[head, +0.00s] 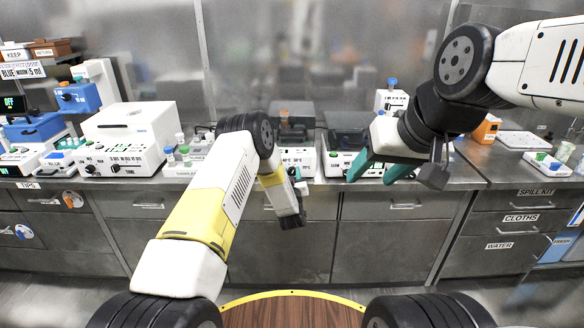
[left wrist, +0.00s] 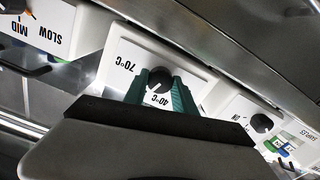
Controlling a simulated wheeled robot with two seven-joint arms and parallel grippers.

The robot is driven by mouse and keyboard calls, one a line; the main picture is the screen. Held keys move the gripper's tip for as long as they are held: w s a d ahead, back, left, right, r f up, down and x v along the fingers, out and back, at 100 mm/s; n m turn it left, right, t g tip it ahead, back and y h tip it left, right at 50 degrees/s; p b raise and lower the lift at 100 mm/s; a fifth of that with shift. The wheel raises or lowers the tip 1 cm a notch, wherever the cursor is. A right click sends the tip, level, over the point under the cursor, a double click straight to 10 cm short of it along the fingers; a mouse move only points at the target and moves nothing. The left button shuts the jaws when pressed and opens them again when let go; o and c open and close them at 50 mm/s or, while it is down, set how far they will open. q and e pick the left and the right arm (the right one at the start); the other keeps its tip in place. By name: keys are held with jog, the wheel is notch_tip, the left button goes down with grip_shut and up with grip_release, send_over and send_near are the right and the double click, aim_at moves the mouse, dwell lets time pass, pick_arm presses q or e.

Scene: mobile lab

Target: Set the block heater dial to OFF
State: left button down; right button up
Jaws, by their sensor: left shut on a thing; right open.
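The block heater is a white box (head: 308,160) on the bench in the head view, partly behind my left arm. In the left wrist view its front panel (left wrist: 122,66) shows upside down, with "70°C" and "40°C" printed around a black dial (left wrist: 159,77). My left gripper (left wrist: 160,82) has its teal fingers on both sides of this dial, shut on it. The fingers hide part of the dial, so I cannot read its pointer. In the head view my left gripper (head: 294,173) is at the heater's front. My right gripper (head: 380,168) is open and empty above the bench edge.
Another black knob (left wrist: 262,123) with an "ON" label is beside the panel. A "SLOW/MID" panel (left wrist: 40,30) is on the other side. A white instrument (head: 130,135) stands left on the bench; an orange box (head: 487,128) and white tray (head: 550,163) stand right.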

pick_arm(q)
jog(key=n, duration=0.5)
jog(key=shift+a, duration=0.1)
jog(key=n, duration=0.6)
jog(key=shift+f, duration=0.1)
jog(key=n, duration=0.4)
jog(key=shift+f+n, duration=0.15)
jog(key=shift+n, duration=2.55)
jog(key=c, duration=1)
grip_release()
